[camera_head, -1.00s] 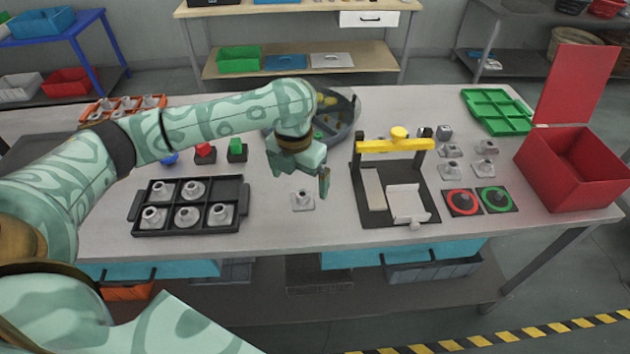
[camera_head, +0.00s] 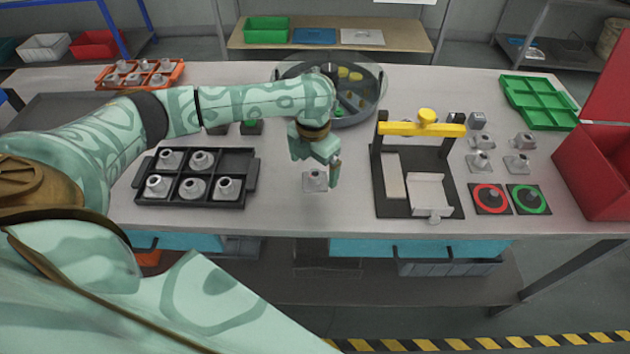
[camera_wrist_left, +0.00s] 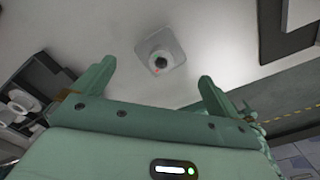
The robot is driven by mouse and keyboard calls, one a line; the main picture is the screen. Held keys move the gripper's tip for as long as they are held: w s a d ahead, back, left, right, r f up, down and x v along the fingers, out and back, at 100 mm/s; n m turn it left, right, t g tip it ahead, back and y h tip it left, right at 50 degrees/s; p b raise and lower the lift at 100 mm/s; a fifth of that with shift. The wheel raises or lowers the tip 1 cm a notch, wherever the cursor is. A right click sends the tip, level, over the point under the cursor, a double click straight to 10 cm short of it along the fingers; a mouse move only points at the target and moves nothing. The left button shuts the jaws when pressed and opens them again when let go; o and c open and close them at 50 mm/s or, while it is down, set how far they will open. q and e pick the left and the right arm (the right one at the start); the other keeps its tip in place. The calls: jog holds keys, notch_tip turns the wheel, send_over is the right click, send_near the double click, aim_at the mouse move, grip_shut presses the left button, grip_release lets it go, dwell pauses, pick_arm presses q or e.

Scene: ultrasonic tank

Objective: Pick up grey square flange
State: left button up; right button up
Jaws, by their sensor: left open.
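A grey square flange (camera_head: 315,181), a square plate with a raised round hub, lies flat on the table between the black tray and the yellow-barred fixture. It also shows in the left wrist view (camera_wrist_left: 161,50), with a dark hole in its hub. My left gripper (camera_head: 322,172) is just above and beside this flange, fingers pointing down. In the left wrist view its two fingers (camera_wrist_left: 155,82) are spread apart, with nothing between them, and the flange lies beyond their tips. Other similar flanges (camera_head: 480,161) sit at the right of the table. My right gripper is not in view.
A black tray (camera_head: 250,176) holding several flanges stands left. A black fixture with a yellow bar (camera_head: 422,130) stands close on the right. Red (camera_head: 491,198) and green ringed pads lie beyond it. A round dark bin (camera_head: 372,100) is behind my arm. The table's front edge is near the flange.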

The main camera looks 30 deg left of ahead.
aim_at(314, 175)
pick_arm(q)
jog(key=f, duration=0.3)
jog(key=f+b, duration=0.1)
jog(key=shift+w+f, duration=0.25)
jog(key=shift+r, duration=0.1)
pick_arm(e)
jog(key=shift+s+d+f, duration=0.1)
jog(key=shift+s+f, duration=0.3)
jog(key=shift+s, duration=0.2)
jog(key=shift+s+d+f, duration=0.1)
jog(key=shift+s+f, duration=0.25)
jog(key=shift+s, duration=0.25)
pick_arm(q)
jog(key=shift+s, duration=0.1)
jog(key=c, duration=1.1)
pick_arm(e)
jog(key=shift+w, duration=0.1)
